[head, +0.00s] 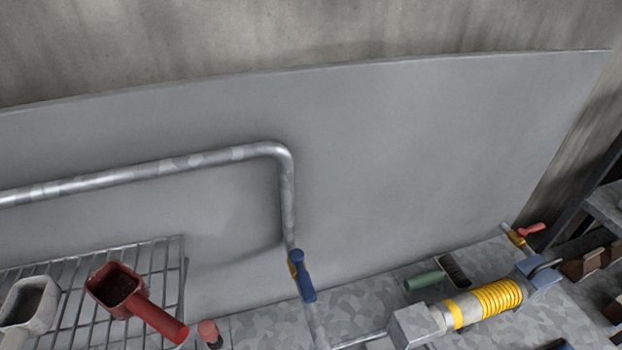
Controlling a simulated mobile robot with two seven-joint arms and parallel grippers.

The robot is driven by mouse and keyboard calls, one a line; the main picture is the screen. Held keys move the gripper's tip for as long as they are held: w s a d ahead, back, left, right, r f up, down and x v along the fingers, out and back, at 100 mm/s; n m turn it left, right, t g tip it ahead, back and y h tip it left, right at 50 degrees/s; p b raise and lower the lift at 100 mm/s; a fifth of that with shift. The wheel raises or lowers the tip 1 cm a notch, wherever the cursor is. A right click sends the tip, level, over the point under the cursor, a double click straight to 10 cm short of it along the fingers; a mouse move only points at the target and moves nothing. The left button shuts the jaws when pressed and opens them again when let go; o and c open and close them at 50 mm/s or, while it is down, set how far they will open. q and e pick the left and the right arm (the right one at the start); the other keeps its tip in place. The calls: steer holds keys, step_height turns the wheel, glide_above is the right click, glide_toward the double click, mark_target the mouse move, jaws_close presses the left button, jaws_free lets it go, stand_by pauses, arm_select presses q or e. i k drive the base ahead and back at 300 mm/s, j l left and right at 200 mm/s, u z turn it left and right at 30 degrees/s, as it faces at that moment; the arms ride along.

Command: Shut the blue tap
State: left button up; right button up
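The blue tap (303,277) sits near the lower end of a vertical metal pipe, in the lower middle of the head view. Its blue handle runs roughly along the pipe, tilted slightly down to the right. Neither of my grippers is in view.
A galvanised pipe (150,170) runs along the grey panel (420,150) and bends down. A wire rack (172,270) holds a red scoop (115,287) and a pale container (28,303). At right are a yellow coil (487,303), a green-handled brush (425,281) and a red-handled tap (531,229).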

mark_target(297, 255)
steer(key=k, duration=0.15)
steer(key=i+l+u, duration=0.45)
steer(key=u, duration=0.25)
steer(key=i+l+u, duration=0.15)
steer(key=l+u, duration=0.25)
